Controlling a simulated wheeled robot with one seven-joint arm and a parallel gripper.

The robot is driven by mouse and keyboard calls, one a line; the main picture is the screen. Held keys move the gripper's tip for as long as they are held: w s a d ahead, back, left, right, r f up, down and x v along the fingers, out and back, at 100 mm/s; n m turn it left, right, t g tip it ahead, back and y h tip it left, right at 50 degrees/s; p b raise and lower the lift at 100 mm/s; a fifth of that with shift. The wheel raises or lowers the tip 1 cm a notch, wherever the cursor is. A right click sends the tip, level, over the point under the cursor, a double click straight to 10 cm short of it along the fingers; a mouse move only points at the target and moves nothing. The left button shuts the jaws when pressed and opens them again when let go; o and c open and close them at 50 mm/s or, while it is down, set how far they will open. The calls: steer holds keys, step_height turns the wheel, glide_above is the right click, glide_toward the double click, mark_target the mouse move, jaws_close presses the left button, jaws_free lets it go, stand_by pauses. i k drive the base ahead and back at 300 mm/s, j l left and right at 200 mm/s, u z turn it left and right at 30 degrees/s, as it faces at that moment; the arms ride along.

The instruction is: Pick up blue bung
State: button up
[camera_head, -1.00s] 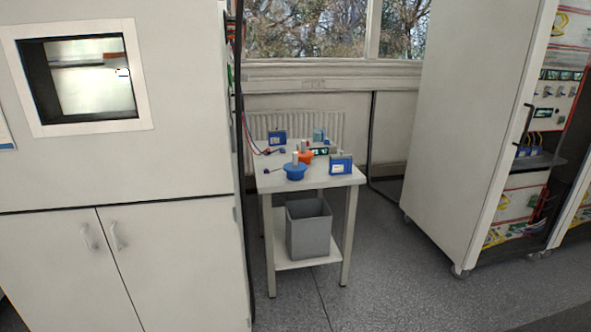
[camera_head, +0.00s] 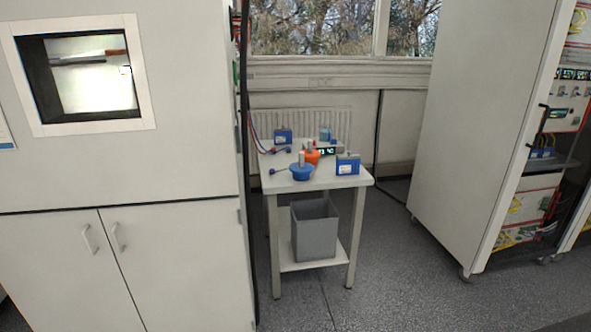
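The blue bung (camera_head: 302,173) is a round blue piece with a pale upright stem. It stands near the front edge of a small white table (camera_head: 325,184), left of centre. An orange bung (camera_head: 312,157) of similar shape stands just behind it, partly overlapped by it in this view. My gripper is not in view.
Blue boxes stand on the table at back left (camera_head: 283,136) and front right (camera_head: 347,165), with a small dark display (camera_head: 326,151) between. A grey bin (camera_head: 315,231) is on the lower shelf. A large white cabinet (camera_head: 120,200) stands left, a tall one (camera_head: 480,130) right. Floor is clear between.

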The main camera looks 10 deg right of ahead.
mark_target(301, 171)
steer(key=i+l+u, duration=0.15)
steer(key=i, duration=0.3)
steer(key=i+l+u, duration=0.15)
steer(key=i+l, duration=0.3)
steer(key=i+l+u, duration=0.15)
steer(key=i+l, duration=0.2)
steer(key=i+l+u, duration=0.15)
steer(key=i+l, duration=0.3)
steer(key=i+l+u, duration=0.2)
steer(key=i+l, duration=0.25)
steer(key=i+l+u, duration=0.15)
steer(key=i+l, duration=0.2)
steer(key=l, duration=0.2)
steer(key=i+l+u, duration=0.15)
steer(key=i+l, duration=0.15)
steer(key=l, duration=0.25)
